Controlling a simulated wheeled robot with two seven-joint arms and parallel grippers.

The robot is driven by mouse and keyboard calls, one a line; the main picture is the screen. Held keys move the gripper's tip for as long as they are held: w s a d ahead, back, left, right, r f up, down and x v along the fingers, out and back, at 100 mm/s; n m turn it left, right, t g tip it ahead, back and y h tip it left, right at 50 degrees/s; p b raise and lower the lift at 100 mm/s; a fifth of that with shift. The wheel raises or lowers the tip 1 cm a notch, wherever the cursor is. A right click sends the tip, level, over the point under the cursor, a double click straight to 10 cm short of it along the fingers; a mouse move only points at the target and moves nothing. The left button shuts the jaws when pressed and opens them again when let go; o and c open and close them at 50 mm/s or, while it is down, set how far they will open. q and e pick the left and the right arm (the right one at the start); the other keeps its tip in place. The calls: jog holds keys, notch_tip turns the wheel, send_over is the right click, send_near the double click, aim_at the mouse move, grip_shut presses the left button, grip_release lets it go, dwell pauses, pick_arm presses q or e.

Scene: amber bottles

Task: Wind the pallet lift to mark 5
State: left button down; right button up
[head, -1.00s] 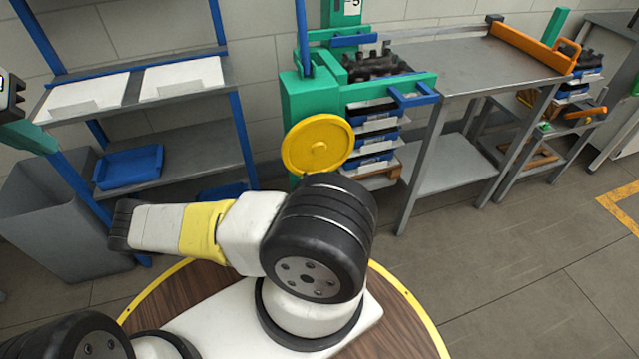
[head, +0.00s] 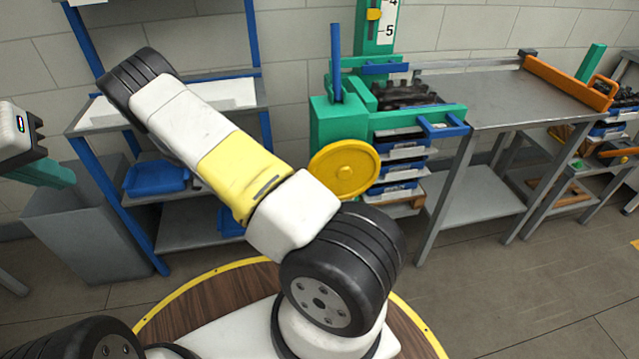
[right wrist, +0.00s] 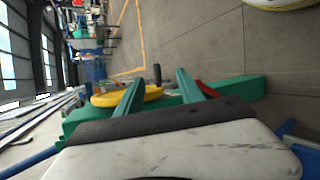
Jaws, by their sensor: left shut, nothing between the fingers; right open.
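The green pallet lift (head: 338,122) stands at the centre back in the head view, with a yellow handwheel (head: 344,170) on its front. A yellow pointer (head: 373,14) sits beside the white scale (head: 389,20), between the marks 4 and 5. My left gripper (head: 48,172), with green fingers, is shut and empty at the left edge, well away from the wheel. My right gripper (right wrist: 160,78) is open in the right wrist view. The wheel (right wrist: 104,99) and its dark knob (right wrist: 157,73) show beyond the fingers; the knob appears between them, and contact cannot be told.
A blue-framed shelf (head: 205,207) and a grey bin (head: 90,225) stand at the left. A steel table (head: 480,96) with an orange bar (head: 568,83) stands right of the lift. Blue trays (head: 400,170) are stacked below the lift's forks. Open floor lies at the right.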

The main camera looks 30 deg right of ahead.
jog(key=s+a+r+n+t+y, duration=0.1)
jog(key=s+r+t+y, duration=0.2)
jog(key=r, duration=0.8)
jog(key=s+a+r+n+t+y, duration=0.1)
jog(key=s+r+t+y, duration=0.1)
jog(key=r+y, duration=0.6)
jog(key=s+r+n+t, duration=0.2)
jog(key=s+r+t, duration=0.7)
jog(key=s+r, duration=0.4)
jog(key=shift+s+a+r+n+y, duration=0.25)
jog(key=shift+a+r+n+y, duration=0.15)
jog(key=shift+r, duration=0.65)
